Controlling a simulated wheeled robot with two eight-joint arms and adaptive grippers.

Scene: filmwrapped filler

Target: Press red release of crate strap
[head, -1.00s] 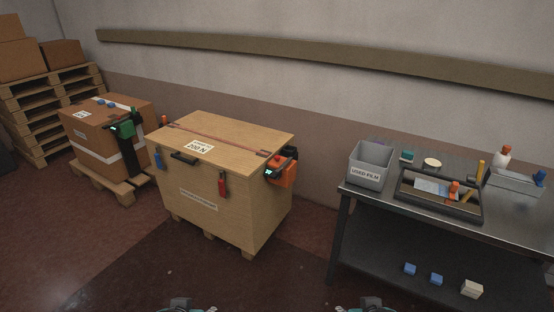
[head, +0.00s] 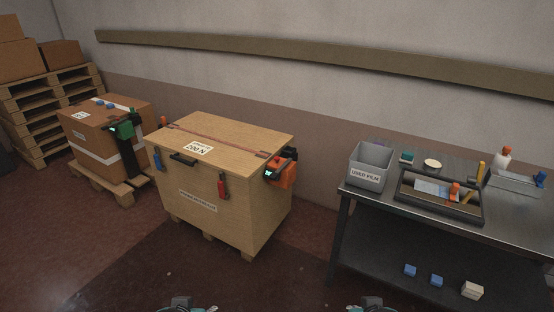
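A wooden crate (head: 185,190) stands on a pallet base left of centre. A dark reddish strap (head: 213,136) runs across its lid. An orange and black strap device (head: 281,170) with a small lit display sits at the crate's right end. A red tag-like piece (head: 223,186) hangs on the front, and a blue one (head: 158,161) hangs near the left corner. The red release itself is too small to make out for certain. Parts of my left gripper (head: 189,306) and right gripper (head: 367,305) show at the bottom edge, well apart from the crate; their fingers cannot be made out.
A brown carton (head: 90,136) with a green device (head: 124,128) stands left on a pallet. A metal table (head: 400,225) on the right holds a grey bin (head: 368,166), a dark tray (head: 438,205) and bottles. The floor before the crate is clear.

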